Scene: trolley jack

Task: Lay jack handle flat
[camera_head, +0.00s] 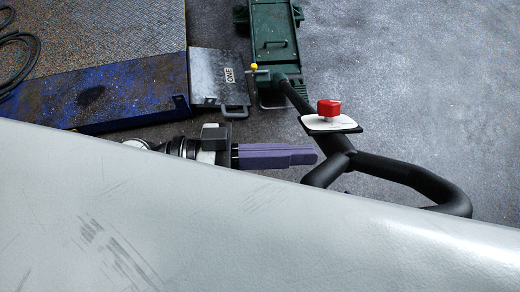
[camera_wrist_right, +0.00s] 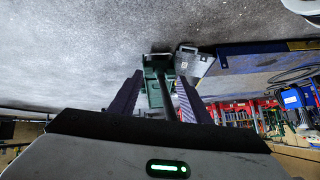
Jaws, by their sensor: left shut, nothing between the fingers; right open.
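The green trolley jack (camera_head: 273,40) stands on the floor at the top of the head view. Its black handle (camera_head: 385,168) runs down to the right and ends in a loop, partly hidden at the bottom. A red knob (camera_head: 329,108) sits on a white plate on the handle. My left gripper (camera_head: 316,155) is shut and empty, its purple fingertips just left of the handle's fork; I cannot tell whether they touch it. My right gripper (camera_wrist_right: 159,76) is open in the right wrist view, with the green jack (camera_wrist_right: 157,88) beyond its fingers.
A large pale grey scratched surface fills the bottom of the head view and hides what lies under it. Grey floor (camera_head: 430,70) right of the jack is clear.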

